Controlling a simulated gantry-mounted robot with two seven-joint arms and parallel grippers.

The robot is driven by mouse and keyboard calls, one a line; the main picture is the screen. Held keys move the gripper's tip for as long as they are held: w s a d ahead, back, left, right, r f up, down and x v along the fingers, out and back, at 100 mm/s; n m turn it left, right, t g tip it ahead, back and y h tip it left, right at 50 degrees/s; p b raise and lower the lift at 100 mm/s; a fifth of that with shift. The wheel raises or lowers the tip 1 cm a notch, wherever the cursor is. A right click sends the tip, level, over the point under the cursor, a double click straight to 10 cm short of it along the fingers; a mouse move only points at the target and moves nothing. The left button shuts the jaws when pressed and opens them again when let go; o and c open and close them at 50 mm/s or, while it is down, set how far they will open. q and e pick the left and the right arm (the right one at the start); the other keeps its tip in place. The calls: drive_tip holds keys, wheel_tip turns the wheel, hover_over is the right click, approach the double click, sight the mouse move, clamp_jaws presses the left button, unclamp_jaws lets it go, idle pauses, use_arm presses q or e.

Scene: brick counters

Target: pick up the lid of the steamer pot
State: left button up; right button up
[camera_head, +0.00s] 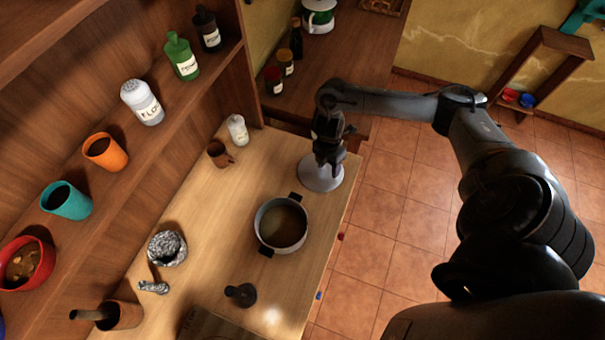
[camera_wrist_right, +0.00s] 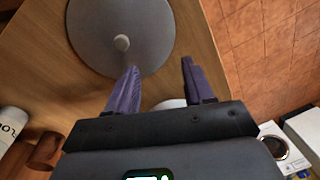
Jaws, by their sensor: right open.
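The lid (camera_head: 313,184) is a round grey disc lying flat on the wooden counter, near its right edge. In the right wrist view the lid (camera_wrist_right: 92,48) shows a small round knob (camera_wrist_right: 121,43) at its centre. My right gripper (camera_head: 328,165) is over the lid and hides part of it in the head view. In the wrist view its two fingers (camera_wrist_right: 160,66) are apart with nothing between them, and the knob is beyond the tips, to the left. The steamer pot (camera_head: 281,224) stands uncovered on the counter, nearer than the lid. My left gripper is not in view.
A brown mug (camera_head: 219,153) and a white bottle (camera_head: 237,130) stand left of the lid. A silver pot (camera_head: 167,248) and a dark pestle-like object (camera_head: 241,294) are nearer. A shelf (camera_head: 140,165) with cups and bottles runs along the left. Tiled floor (camera_head: 400,200) lies right of the counter.

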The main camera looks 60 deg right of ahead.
sight(316, 180)
drive_tip(key=shift+t+h, duration=0.3)
drive_tip(key=shift+t, duration=0.3)
drive_tip(key=w+d, duration=0.1)
drive_tip(key=w+d+f+b, duration=0.1)
drive_tip(key=w+d, duration=0.1)
drive_tip(key=w, duration=0.1)
drive_tip(key=shift+f+b, duration=0.4)
drive_tip(key=shift+a+f, duration=0.2)
drive_tip(key=shift+f, duration=2.55)
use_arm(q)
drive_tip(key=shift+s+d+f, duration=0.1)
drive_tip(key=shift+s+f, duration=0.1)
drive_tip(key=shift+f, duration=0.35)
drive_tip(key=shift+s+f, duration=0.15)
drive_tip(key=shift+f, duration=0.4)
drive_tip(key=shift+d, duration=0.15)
use_arm(e)
clamp_jaws()
